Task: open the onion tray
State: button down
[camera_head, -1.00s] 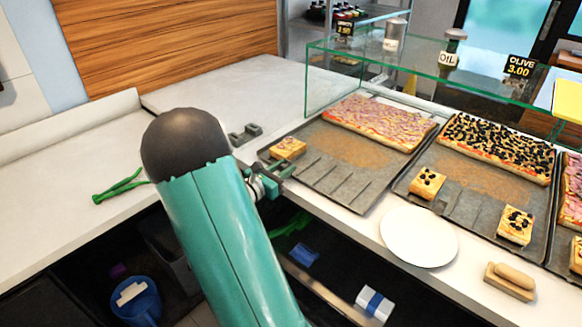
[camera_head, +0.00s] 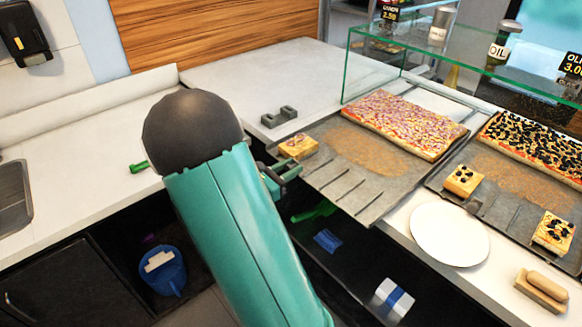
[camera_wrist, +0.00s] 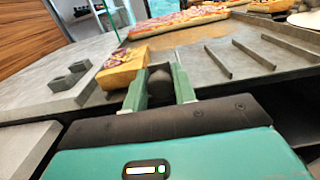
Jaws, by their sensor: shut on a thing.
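The onion tray (camera_head: 345,192) is a dark metal tray holding a large onion pizza (camera_head: 405,122) and one cut slice (camera_head: 298,147). Its front edge juts out past the counter front, over the dark shelf space. My gripper (camera_head: 284,172) is at the tray's front left edge, largely hidden by my arm. In the wrist view, my gripper (camera_wrist: 159,82) has its green fingers on both sides of a dark rounded knob (camera_wrist: 160,82) at the tray edge, and is shut on it. The slice (camera_wrist: 123,70) sits just behind.
The olive pizza tray (camera_head: 500,210) lies to the right, with a white plate (camera_head: 449,234) in front. A glass guard (camera_head: 440,60) stands behind. A grey block (camera_head: 279,116) lies on clear counter at left. A blue bucket (camera_head: 163,270) stands below.

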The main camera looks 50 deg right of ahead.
jog(key=c, duration=1.2)
grip_release()
jog(key=shift+a, duration=0.1)
jog(key=a, duration=0.4)
jog(key=w+a, duration=0.1)
jog(key=a, duration=0.4)
jog(key=w+a, duration=0.1)
jog(key=a, duration=0.3)
jog(key=shift+w+a, duration=0.1)
jog(key=shift+a, duration=0.15)
jog(key=s+a+r+m+y, duration=0.4)
jog(key=s+a+m+y, duration=0.4)
jog(key=s+m+y, duration=0.15)
jog(key=a+r+m+t+y, duration=0.2)
jog(key=a, duration=0.2)
jog(key=a+r+m+t+y, duration=0.2)
jog(key=a+r+t+y, duration=0.1)
jog(key=a, duration=0.2)
jog(key=s+a+r+m+t+y, duration=0.1)
jog(key=a+r+m+t+y, duration=0.1)
jog(key=a, duration=0.3)
jog(key=shift+r+m+t+y, duration=0.35)
jog(key=shift+r+t+y, duration=0.15)
jog(key=shift+t+y, duration=0.2)
